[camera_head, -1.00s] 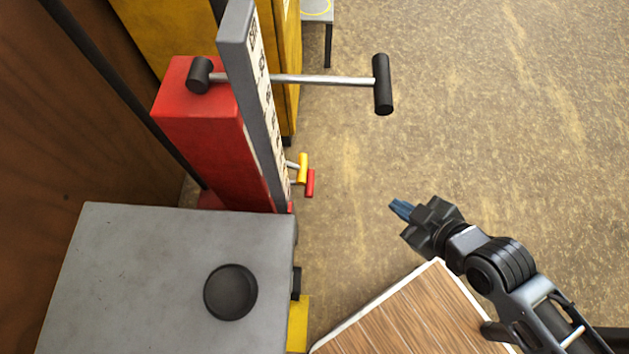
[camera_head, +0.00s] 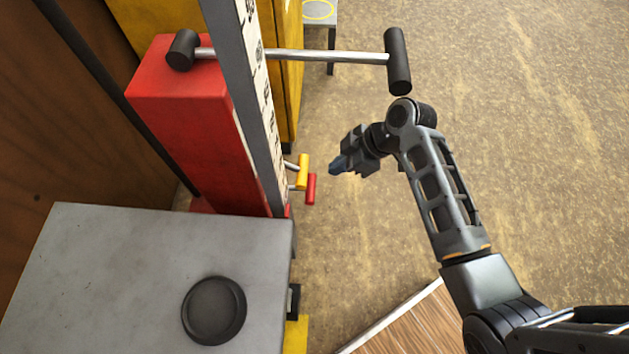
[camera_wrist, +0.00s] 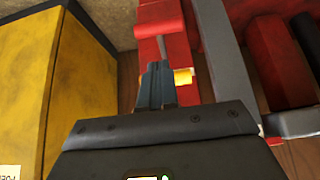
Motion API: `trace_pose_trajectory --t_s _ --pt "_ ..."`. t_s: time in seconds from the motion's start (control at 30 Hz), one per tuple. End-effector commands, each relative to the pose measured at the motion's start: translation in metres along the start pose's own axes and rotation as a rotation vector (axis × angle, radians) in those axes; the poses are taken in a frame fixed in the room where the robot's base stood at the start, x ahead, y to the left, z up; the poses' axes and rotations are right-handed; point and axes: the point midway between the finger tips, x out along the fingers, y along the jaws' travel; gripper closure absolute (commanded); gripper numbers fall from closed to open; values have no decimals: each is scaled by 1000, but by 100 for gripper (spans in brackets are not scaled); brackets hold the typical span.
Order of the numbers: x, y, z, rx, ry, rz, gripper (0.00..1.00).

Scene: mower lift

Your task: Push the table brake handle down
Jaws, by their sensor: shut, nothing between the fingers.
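Two small levers stick out low on the red column: a yellow handle (camera_head: 303,172) and a red handle (camera_head: 311,188) just beside it. Which one is the table brake is not marked legibly. My gripper (camera_head: 337,166) is shut and empty, a short way right of both handles, its fingers pointing toward them. In the wrist view my shut blue-grey fingers (camera_wrist: 155,82) point up at a red handle (camera_wrist: 161,20). A yellow part (camera_wrist: 183,77) is partly hidden behind the fingers. Contact cannot be told.
The red column (camera_head: 180,130) carries a grey scale post (camera_head: 238,90) and a long T-bar with a black grip (camera_head: 398,62) above my arm. A grey table (camera_head: 120,270) with a round black dish (camera_head: 214,311) is at lower left. Open floor lies right.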

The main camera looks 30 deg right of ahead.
Motion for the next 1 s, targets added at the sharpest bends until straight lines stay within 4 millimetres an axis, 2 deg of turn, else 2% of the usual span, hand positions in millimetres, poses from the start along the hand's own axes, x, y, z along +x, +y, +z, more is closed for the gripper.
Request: trace_pose_trajectory --t_s 0.27,0.37,0.8,1.0 --pt "4 0 0 1 -1 0 100" --pt "14 -1 1 1 -1 -1 100" --pt "85 0 1 1 -2 0 100" --pt "99 0 0 1 -1 2 100"
